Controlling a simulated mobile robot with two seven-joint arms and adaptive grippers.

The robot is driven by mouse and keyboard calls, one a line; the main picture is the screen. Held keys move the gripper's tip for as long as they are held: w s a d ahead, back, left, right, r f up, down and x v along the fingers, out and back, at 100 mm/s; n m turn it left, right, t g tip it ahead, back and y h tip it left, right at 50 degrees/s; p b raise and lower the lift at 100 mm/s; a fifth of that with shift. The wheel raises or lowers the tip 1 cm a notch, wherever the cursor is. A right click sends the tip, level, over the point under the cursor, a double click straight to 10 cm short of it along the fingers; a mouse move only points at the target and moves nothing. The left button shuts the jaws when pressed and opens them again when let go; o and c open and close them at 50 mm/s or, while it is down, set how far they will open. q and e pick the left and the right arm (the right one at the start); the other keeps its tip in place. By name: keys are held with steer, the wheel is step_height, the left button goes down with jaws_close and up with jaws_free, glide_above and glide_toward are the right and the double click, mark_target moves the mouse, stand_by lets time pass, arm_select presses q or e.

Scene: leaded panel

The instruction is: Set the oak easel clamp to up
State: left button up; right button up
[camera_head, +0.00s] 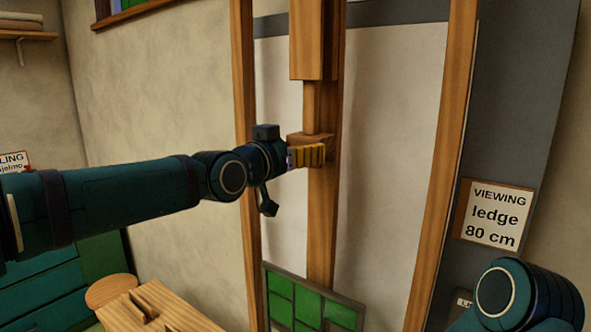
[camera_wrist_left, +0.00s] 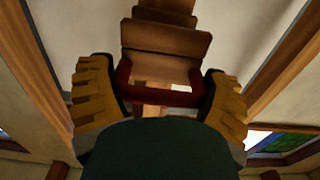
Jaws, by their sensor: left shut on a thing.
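The oak easel has a central mast (camera_head: 320,220) with a wooden clamp block (camera_head: 318,137) on it at mid height. My left gripper (camera_head: 308,156) reaches in from the left and sits at the front of this block. In the left wrist view the clamp (camera_wrist_left: 160,66) carries a dark red handle (camera_wrist_left: 165,97). The yellow-padded fingers of my left gripper (camera_wrist_left: 160,100) are shut on the handle, one on each side. A leaded panel (camera_head: 308,304) with green panes stands low in front of the mast. My right gripper is out of view.
Oak side posts (camera_head: 243,150) and (camera_head: 450,160) flank the mast. A "VIEWING ledge 80 cm" sign (camera_head: 494,215) hangs at the right. A wooden table (camera_head: 165,305) and a round stool (camera_head: 107,291) stand at the lower left. My right arm shows at the lower right.

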arm_select(q)
steer(key=shift+r, duration=1.3)
steer(key=o, duration=1.1)
steer(key=shift+d+f, duration=0.1)
steer(key=shift+f, duration=0.1)
